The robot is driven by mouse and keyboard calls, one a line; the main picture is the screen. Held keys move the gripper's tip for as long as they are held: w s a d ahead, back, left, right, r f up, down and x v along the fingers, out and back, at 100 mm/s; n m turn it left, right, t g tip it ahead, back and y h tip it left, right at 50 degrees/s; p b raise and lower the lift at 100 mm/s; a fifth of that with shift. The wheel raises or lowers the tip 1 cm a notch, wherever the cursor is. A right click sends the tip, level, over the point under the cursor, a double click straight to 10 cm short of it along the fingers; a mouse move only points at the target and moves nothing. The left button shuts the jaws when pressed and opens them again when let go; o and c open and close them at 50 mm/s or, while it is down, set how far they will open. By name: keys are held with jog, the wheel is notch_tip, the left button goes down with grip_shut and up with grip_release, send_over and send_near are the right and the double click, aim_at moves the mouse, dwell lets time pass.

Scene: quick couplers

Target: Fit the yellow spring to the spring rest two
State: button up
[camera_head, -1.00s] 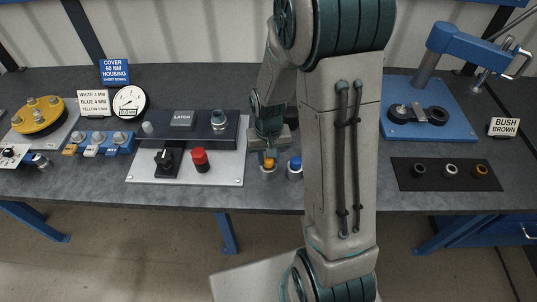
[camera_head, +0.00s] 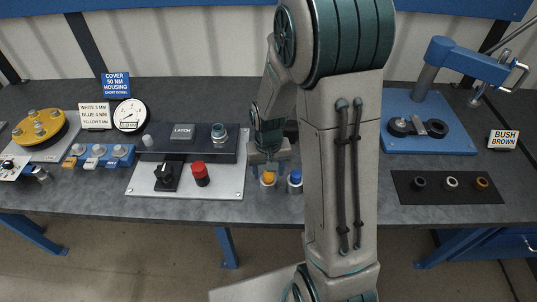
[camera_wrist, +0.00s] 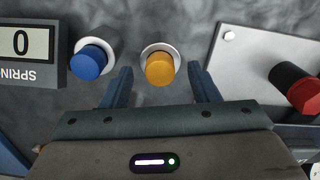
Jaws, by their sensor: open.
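The yellow spring appears as a yellow-orange round piece (camera_wrist: 160,68) in a pale ring on the bench. It also shows in the head view (camera_head: 268,178); no coils can be made out. My gripper (camera_wrist: 160,74) is open, with a finger on either side of the yellow piece and a gap to each. In the head view my gripper (camera_head: 269,168) is just above and around it. A blue round piece (camera_wrist: 88,62) in a similar ring stands outside the fingers, and shows in the head view (camera_head: 295,178). I cannot tell which fixture is spring rest two.
A display reading 0 (camera_wrist: 22,42), labelled "SPRIN…", is beside the blue piece. A blue press (camera_head: 440,130) and a dark bush mat (camera_head: 405,194) are at the right.

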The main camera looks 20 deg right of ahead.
notch_tip(320, 180, up, 13)
jog(key=b, duration=0.1)
dwell(0.3)
dwell(0.4)
jog(key=s+r+n+t, duration=0.1)
jog(key=s+r+t, duration=0.2)
jog(key=s, duration=1.1)
jog(key=shift+s+r+t, duration=0.15)
jog(key=shift+r+t, duration=0.15)
jog(key=shift+r, duration=1.05)
